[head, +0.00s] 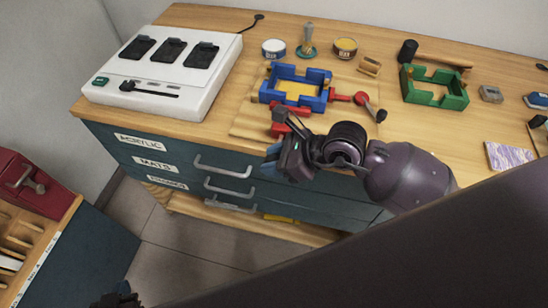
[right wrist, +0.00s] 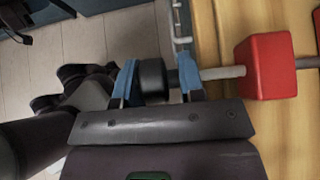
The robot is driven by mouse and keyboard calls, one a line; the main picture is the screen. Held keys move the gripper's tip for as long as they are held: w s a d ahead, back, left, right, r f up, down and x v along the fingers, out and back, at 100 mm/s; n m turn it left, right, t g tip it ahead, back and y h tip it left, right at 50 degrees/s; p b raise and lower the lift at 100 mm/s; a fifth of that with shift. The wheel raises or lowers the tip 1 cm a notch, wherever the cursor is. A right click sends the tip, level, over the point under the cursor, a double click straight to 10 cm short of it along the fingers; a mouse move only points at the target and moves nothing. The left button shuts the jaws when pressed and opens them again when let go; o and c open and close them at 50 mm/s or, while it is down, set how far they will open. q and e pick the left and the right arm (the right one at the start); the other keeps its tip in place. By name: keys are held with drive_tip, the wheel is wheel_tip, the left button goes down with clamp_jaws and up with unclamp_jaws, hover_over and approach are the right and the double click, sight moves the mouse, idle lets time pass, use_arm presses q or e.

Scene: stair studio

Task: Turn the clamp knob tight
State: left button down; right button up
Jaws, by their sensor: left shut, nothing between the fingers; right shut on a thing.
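My right gripper (head: 275,153) is at the front edge of the workbench. In the right wrist view its two blue fingers (right wrist: 159,76) are shut on a black clamp knob (right wrist: 152,82). A grey shaft (right wrist: 222,73) runs from the knob to the clamp's red block (right wrist: 268,68). In the head view the red clamp (head: 288,125) is in front of the blue frame (head: 294,84), and my gripper hides its knob. A second red clamp (head: 345,98) with a black knob (head: 381,116) is right of the frame. My left gripper (head: 120,297) shows only partly at the bottom edge and is shut.
A white device (head: 160,75) with black pads stands on the bench's left. A green frame (head: 434,87), jars (head: 345,47) and a black cylinder (head: 408,51) stand behind and right. Drawer handles (head: 222,167) stick out below the bench. A red box (head: 30,190) is at far left.

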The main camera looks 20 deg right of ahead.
drive_tip(key=o, duration=0.7)
drive_tip(key=shift+s+a, duration=0.3)
drive_tip(key=shift+s, duration=0.1)
drive_tip(key=shift+w, duration=0.1)
drive_tip(key=shift+d, duration=0.1)
drive_tip(key=shift+d+r, duration=0.2)
drive_tip(key=shift+d, duration=0.05)
drive_tip(key=p+v, duration=0.1)
drive_tip(key=v, duration=0.9)
drive_tip(key=shift+r, duration=0.1)
